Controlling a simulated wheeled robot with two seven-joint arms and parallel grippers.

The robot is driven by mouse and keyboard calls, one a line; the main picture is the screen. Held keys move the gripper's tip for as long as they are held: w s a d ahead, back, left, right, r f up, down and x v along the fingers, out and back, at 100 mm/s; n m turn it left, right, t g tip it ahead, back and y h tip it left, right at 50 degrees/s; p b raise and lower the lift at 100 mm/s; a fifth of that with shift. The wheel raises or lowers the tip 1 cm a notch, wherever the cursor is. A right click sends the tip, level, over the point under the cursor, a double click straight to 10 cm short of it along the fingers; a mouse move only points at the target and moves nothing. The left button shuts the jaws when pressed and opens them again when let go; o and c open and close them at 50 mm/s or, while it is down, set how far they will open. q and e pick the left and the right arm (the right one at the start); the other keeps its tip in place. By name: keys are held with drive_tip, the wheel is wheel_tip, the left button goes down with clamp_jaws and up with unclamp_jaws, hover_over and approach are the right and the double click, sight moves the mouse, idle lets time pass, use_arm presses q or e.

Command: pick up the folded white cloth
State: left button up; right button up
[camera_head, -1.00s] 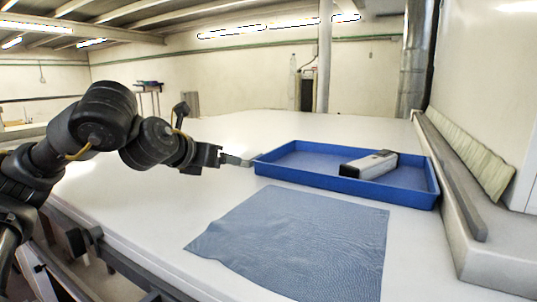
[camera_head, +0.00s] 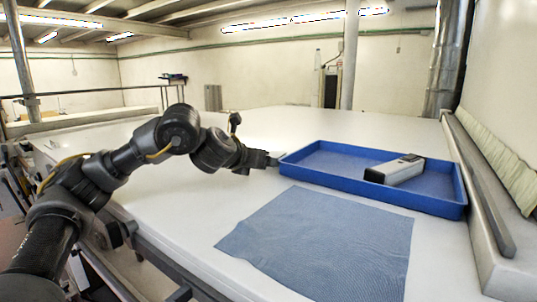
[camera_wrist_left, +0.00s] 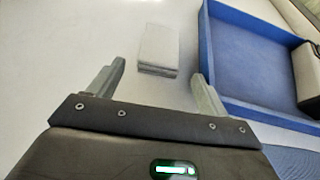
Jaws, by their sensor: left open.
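The folded white cloth (camera_wrist_left: 158,46) shows in the left wrist view as a small pale stack with layered edges, lying flat on the white table. My left gripper (camera_wrist_left: 158,80) is open, with its two fingers apart and nothing between them. The cloth lies just beyond the fingertips, roughly centred on the gap. In the head view my left gripper (camera_head: 274,158) is low over the table beside the left corner of the blue tray. I cannot clearly make out the cloth in that view. My right gripper is not in view.
The blue tray (camera_head: 372,187) stands right of the gripper and holds a grey-black box (camera_head: 395,170). It also shows close to the right finger in the wrist view (camera_wrist_left: 209,50). A flat blue cloth (camera_head: 320,240) lies in front of the tray. The table left of it is clear.

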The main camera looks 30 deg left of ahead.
use_arm(q)
drive_tip(key=x, duration=0.2)
drive_tip(key=shift+w, duration=0.3)
drive_tip(key=shift+w+a+f, duration=0.1)
drive_tip(key=shift+a+f, duration=0.05)
use_arm(e)
drive_tip(key=shift+d+r, duration=0.35)
drive_tip(key=shift+r, duration=0.25)
use_arm(q)
drive_tip(key=shift+c, duration=0.5)
